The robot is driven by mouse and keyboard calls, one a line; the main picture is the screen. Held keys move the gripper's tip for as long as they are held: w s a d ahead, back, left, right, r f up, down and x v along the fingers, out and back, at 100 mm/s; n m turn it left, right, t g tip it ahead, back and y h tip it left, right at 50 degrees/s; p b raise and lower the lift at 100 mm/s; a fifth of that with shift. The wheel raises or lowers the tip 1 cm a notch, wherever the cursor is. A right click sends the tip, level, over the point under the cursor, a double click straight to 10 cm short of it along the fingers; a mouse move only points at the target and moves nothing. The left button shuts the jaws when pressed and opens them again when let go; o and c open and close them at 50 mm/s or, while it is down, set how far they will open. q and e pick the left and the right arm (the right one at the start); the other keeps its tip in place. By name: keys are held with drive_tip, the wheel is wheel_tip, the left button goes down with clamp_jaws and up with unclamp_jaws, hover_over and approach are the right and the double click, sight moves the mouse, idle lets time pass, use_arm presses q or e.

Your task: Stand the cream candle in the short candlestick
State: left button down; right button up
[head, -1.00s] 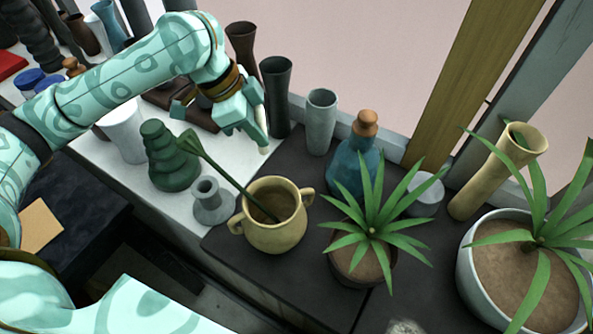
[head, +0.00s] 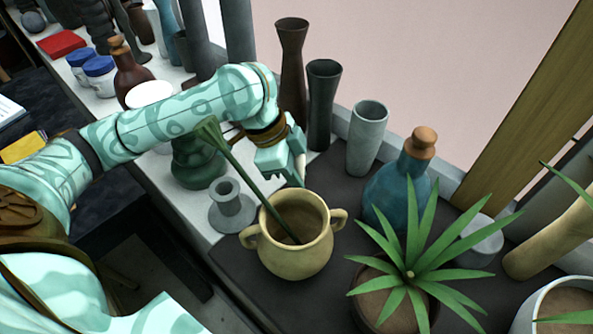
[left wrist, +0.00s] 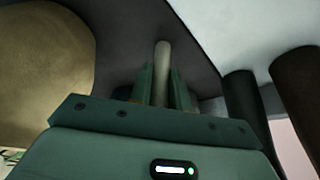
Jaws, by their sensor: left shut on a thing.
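The cream candle (head: 300,170) is in my left gripper (head: 289,158), just behind the rim of the two-handled yellow pot in the head view. The left wrist view shows the candle (left wrist: 162,62) upright between the fingers of the shut left gripper (left wrist: 162,88). A short grey candlestick (head: 231,205), with a wide foot and a narrow neck, stands left of the pot. It is empty, and the gripper is apart from it, behind and to its right. My right gripper is not in view.
The yellow pot (head: 293,257) has a long green stem leaning out over the candlestick's side. A blue corked bottle (head: 395,194), grey vase (head: 366,138) and spiky plant (head: 410,275) stand to the right. A dark green stacked vase (head: 199,160) stands behind the candlestick.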

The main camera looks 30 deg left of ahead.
use_arm(q)
drive_tip(key=c, duration=1.4)
unclamp_jaws()
drive_tip(key=shift+o, duration=0.4)
drive_tip(key=p+v, duration=0.7)
drive_tip(key=v, duration=0.5)
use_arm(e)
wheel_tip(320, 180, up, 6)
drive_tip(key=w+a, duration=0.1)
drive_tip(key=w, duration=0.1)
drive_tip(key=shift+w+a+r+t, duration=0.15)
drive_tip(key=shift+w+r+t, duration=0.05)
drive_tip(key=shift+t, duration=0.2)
use_arm(q)
drive_tip(key=shift+r, duration=0.1)
